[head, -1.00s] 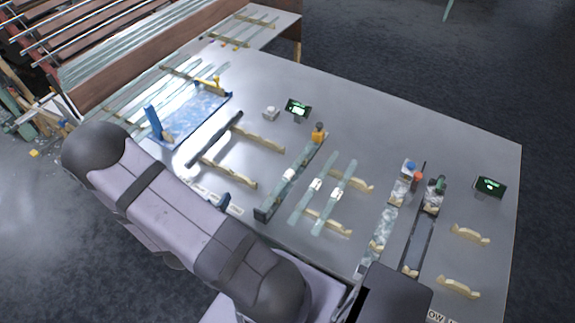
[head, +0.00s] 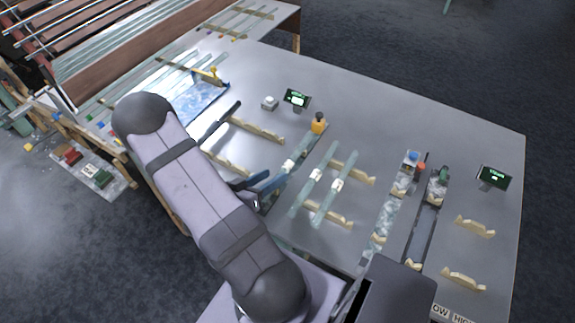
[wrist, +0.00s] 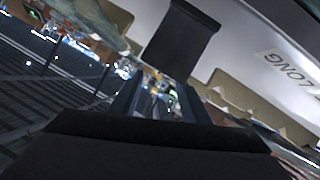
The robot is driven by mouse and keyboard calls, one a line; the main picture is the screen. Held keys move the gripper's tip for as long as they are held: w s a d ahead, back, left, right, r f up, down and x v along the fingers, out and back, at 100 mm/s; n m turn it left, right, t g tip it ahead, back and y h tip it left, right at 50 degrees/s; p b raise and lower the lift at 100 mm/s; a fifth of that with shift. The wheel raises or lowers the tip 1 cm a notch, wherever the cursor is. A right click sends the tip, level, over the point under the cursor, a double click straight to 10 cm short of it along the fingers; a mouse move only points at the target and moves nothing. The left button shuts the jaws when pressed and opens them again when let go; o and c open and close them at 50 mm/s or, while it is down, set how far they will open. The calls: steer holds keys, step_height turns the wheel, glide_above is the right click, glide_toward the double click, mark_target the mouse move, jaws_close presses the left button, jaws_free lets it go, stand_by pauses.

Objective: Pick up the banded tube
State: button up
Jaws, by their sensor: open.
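Three pale glass tubes with white bands lie near the middle of the table in the head view. One banded tube (head: 296,155) lies along a dark fixture with an orange-yellow piece at its far end. Two more, a left banded tube (head: 309,190) and a right banded tube (head: 330,199), rest side by side across wooden supports (head: 329,213). My gripper (head: 262,186) is at the near end of the fixture tube, partly hidden by my arm. I cannot tell its height. In the wrist view, the open fingers (wrist: 158,100) flank a blurred, cluttered gap; no tube is clearly held.
A blue tray (head: 200,103) and empty wooden supports (head: 257,130) lie left. Two small displays (head: 297,98) (head: 494,177) stand on the table. Narrow fixtures (head: 425,225) and more wooden supports (head: 475,226) are at the right. A "LONG" label (wrist: 288,68) shows in the wrist view.

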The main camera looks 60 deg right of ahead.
mark_target(280, 172)
steer(key=shift+p+x, duration=0.85)
steer(key=shift+x, duration=1.8)
steer(key=shift+w, duration=0.1)
jaws_close()
